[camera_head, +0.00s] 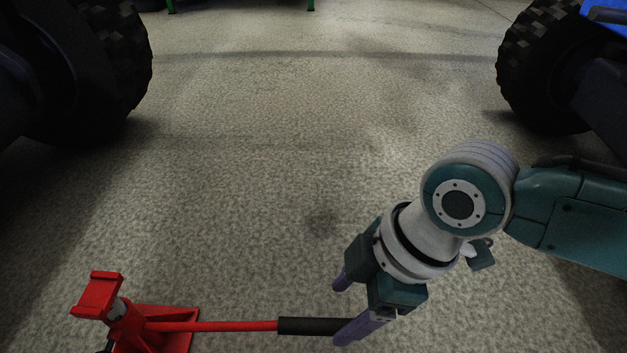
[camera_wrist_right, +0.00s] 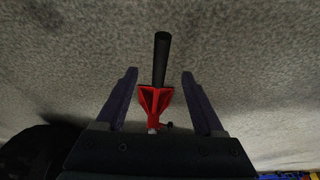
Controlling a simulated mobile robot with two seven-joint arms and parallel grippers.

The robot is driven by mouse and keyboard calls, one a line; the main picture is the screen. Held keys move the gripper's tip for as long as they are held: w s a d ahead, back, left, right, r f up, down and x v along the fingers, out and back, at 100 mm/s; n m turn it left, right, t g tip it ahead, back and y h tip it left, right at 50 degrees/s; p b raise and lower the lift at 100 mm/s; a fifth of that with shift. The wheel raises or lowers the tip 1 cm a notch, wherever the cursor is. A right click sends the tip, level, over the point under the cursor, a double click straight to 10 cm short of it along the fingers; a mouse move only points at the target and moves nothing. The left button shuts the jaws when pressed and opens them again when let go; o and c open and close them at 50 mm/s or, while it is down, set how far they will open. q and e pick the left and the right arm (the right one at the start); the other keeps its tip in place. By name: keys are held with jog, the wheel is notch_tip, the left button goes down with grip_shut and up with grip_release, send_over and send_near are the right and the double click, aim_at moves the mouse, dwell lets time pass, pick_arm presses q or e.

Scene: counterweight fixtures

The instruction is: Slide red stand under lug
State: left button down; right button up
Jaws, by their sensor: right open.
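The red stand (camera_head: 155,325) is at the lower left of the head view, its base on the floor. A red bar with a black grip (camera_head: 308,326) runs from it to the right. My right gripper (camera_head: 343,310) is open, with its purple fingers near the grip's free end. In the right wrist view, the black grip (camera_wrist_right: 161,58) lies in line with the gap between the open fingers (camera_wrist_right: 160,78). The red stand (camera_wrist_right: 155,100) shows behind it. I cannot see contact. I cannot make out a lug. My left gripper is not in view.
A large black treaded tyre (camera_head: 105,75) stands at the upper left and another (camera_head: 540,70) at the upper right. Green legs (camera_head: 311,5) show at the top edge. The speckled floor (camera_head: 300,140) between the tyres is clear.

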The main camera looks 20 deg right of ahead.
aim_at(326, 324)
jog(key=b+x, duration=0.4)
jog(key=shift+f, duration=0.4)
jog(key=shift+a+f, duration=0.2)
jog(key=shift+x, duration=1.3)
grip_shut()
jog(key=shift+a, duration=0.1)
